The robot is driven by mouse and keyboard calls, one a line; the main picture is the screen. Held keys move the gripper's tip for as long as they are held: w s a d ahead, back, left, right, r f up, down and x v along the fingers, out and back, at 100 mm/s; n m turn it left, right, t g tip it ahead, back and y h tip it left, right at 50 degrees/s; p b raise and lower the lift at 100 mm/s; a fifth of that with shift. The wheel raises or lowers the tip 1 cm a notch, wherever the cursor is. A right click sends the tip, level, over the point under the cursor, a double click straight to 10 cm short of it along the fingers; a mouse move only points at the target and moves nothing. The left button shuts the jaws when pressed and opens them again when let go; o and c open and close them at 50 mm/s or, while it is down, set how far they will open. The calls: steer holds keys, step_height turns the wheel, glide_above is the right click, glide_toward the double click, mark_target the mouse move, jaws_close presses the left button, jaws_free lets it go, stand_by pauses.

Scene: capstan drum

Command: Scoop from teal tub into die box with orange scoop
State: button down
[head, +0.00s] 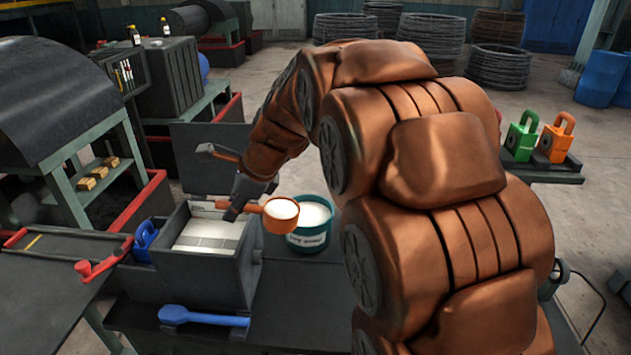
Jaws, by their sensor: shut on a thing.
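My gripper (233,206) is shut on the handle of the orange scoop (279,226). The scoop's bowl holds white powder and is level, above the right rim of the die box and just left of the teal tub. The teal tub (310,240) stands on the dark bench, with white powder inside and a label on its front. The die box (206,268) is an open grey box with pale contents or a pale floor inside. My arm hides the area right of the tub.
A blue scoop (200,317) lies on the bench in front of the die box. Green (522,137) and orange (556,138) blocks stand far right.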

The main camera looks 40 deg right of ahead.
steer(key=w+a, duration=1.2)
steer(key=a, duration=0.2)
steer(key=shift+d, duration=0.1)
stand_by(0.3)
